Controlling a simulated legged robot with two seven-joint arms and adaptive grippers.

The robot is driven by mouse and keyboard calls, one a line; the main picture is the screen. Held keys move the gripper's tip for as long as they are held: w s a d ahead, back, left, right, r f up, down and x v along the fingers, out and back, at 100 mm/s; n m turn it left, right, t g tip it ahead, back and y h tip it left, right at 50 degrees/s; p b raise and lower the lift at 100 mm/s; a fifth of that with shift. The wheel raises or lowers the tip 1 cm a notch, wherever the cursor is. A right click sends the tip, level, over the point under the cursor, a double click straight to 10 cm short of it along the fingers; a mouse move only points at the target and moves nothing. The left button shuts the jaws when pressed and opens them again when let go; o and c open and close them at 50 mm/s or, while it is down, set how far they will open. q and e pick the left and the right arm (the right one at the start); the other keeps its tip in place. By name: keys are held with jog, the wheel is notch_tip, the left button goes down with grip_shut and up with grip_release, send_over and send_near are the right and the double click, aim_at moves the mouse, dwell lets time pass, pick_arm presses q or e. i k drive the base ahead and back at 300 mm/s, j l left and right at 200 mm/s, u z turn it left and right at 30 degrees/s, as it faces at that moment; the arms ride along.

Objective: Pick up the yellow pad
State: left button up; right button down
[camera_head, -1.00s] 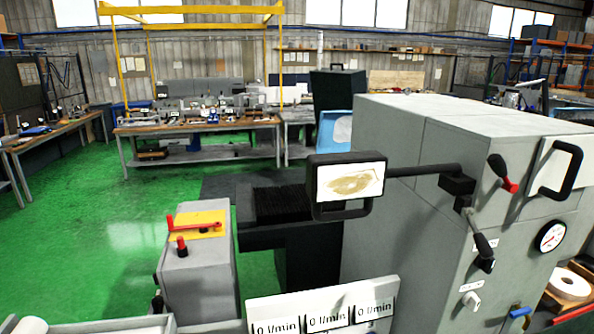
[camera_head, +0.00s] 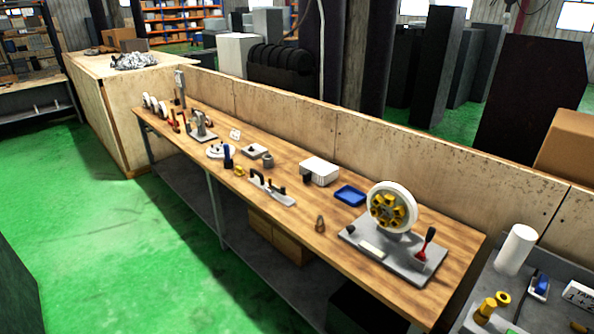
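I see no flat yellow pad that I can name for certain. A white wheel (camera_head: 408,196) with several yellow pieces (camera_head: 391,212) around its hub stands upright on a grey base plate (camera_head: 385,262), at the right end of a long wooden workbench (camera_head: 290,239). A small yellow item (camera_head: 240,171) sits mid-bench. A yellow cylinder (camera_head: 485,311) and a yellow ring (camera_head: 503,298) are on a grey surface at the lower right. Neither of my grippers shows.
A blue tray (camera_head: 350,195), a white box (camera_head: 319,171) and several small tools lie on the bench. A wooden partition (camera_head: 300,115) runs along its back. A white roll (camera_head: 516,249) stands at the right. Green floor (camera_head: 120,240) is open at the left.

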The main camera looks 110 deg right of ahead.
aim_at(239, 172)
jog(key=z, duration=3.15)
jog(key=i+j+u, duration=0.25)
jog(key=i+u, duration=0.25)
jog(key=i, duration=0.25)
